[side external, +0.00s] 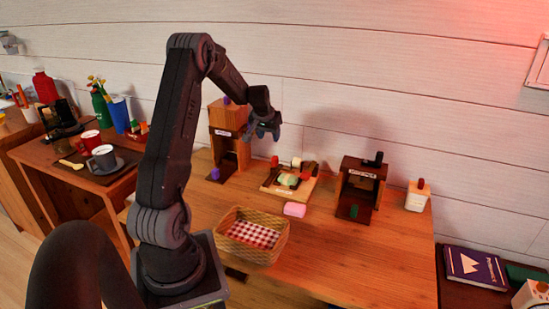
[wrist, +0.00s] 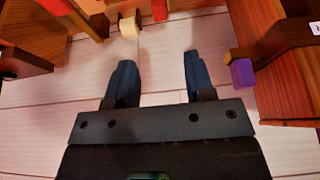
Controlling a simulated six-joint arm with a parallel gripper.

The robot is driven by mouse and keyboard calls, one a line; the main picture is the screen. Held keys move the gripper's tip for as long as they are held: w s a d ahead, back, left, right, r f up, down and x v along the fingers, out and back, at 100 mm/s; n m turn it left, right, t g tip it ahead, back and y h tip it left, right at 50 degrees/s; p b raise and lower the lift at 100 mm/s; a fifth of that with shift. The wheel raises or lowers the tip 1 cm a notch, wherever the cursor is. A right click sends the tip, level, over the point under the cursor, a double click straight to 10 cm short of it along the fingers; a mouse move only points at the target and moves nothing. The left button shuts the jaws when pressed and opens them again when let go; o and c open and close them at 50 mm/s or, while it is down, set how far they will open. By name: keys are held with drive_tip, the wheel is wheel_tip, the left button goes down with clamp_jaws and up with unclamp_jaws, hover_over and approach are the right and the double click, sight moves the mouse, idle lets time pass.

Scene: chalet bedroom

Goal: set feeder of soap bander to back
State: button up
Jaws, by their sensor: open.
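Three wooden devices stand on the table, their labels too small to read. A low board device (side external: 268,188) carries a pale green soap-like block (side external: 288,180), a cream roller (side external: 296,162) and red parts; it looks most like the soap bander, but I cannot be sure. I cannot tell which part is the feeder or how it is set. The roller also shows in the wrist view (wrist: 130,25). My gripper (side external: 262,136) is open and empty, raised near the tall light-wood device (side external: 222,112). In the wrist view its fingers (wrist: 156,80) are apart, with a purple knob (wrist: 242,72) to their right.
A dark wooden device (side external: 360,170) with a black handle stands right of the board, then a white bottle (side external: 417,195). A pink soap (side external: 294,209) and a wicker basket (side external: 277,247) lie in front. The table's right front is clear. A plank wall closes the back.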

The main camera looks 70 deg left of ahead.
sight(274, 157)
drive_tip(key=x, duration=1.3)
drive_tip(key=shift+f, duration=0.1)
drive_tip(key=shift+c, duration=0.4)
clamp_jaws()
